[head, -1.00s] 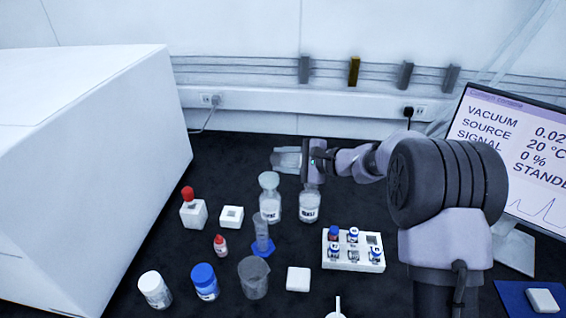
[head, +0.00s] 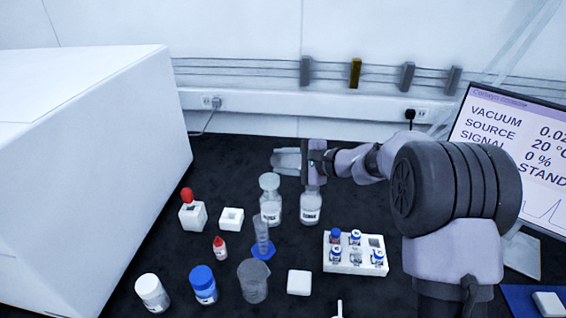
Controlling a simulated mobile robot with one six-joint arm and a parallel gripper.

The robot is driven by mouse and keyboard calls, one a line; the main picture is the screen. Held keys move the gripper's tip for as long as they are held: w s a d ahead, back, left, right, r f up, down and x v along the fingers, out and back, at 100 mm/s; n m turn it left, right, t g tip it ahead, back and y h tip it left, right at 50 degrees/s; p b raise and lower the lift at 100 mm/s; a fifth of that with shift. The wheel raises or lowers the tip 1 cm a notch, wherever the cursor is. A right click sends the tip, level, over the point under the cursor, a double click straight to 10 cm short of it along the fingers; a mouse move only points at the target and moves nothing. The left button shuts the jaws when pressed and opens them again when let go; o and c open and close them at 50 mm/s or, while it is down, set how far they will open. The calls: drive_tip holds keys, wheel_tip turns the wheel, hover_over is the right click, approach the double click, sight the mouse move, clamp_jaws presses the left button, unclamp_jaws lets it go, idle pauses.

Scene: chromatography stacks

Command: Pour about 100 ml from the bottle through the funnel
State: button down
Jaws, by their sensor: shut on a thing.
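My gripper (head: 298,161) is at the back middle, above the dark bench, reaching in from the right. It is shut on a pale, see-through thing (head: 284,158), apparently the bottle, which looks tipped nearly sideways. Its outline blends with the fingers, and I cannot make out liquid or a stream. Just below its left end stands a clear labelled bottle (head: 270,208) with a wide, flared top that may be the funnel (head: 269,181). A second clear labelled bottle (head: 311,209) stands to its right, and its top is hidden behind my gripper.
A blue-footed cylinder (head: 262,235), a grey beaker (head: 253,281) and a white vial rack (head: 349,267) stand in front. Jars and small containers are at front left. A big white housing (head: 90,170) bounds the left, and a monitor (head: 520,150) the right.

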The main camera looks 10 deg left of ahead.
drive_tip(key=shift+n, duration=0.3)
drive_tip(key=shift+s+a+n+t+h, duration=0.1)
drive_tip(key=shift+s+n+t+h, duration=0.05)
drive_tip(key=shift+n+t+h, duration=0.2)
drive_tip(key=shift+s+a+f+n, duration=0.1)
drive_tip(key=shift+n, duration=0.25)
drive_tip(key=shift+t+h, duration=0.25)
drive_tip(key=shift+s+n, duration=0.15)
drive_tip(key=shift+n, duration=0.15)
drive_tip(key=shift+a, duration=0.1)
